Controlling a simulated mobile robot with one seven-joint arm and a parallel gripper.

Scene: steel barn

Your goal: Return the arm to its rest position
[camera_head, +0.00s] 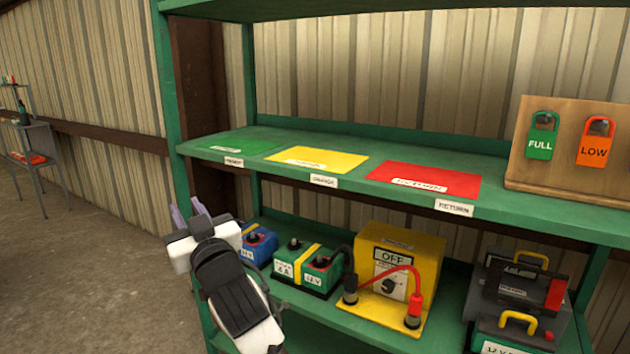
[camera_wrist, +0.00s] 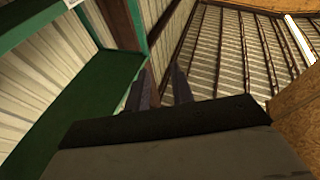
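My arm reaches in from the lower left of the head view, in front of the left end of the green shelf (camera_head: 300,148). My gripper (camera_head: 190,208) is at its far end, near the shelf's left post. Its two grey-purple fingers stand apart with nothing visible between them. In the wrist view, my gripper (camera_wrist: 162,85) also shows two separate fingers with an empty gap. They point toward the corrugated wall or roof panels, with the green shelving to the left. The rest of the arm is cut off or hidden.
Green (camera_head: 240,147), yellow (camera_head: 320,159) and red (camera_head: 425,180) mats lie on the upper shelf. A wooden board (camera_head: 560,185) holds FULL and LOW tags. Batteries and a yellow switch box (camera_head: 425,262) stand on the lower shelf. Floor at left looks clear before a distant rack (camera_head: 40,140).

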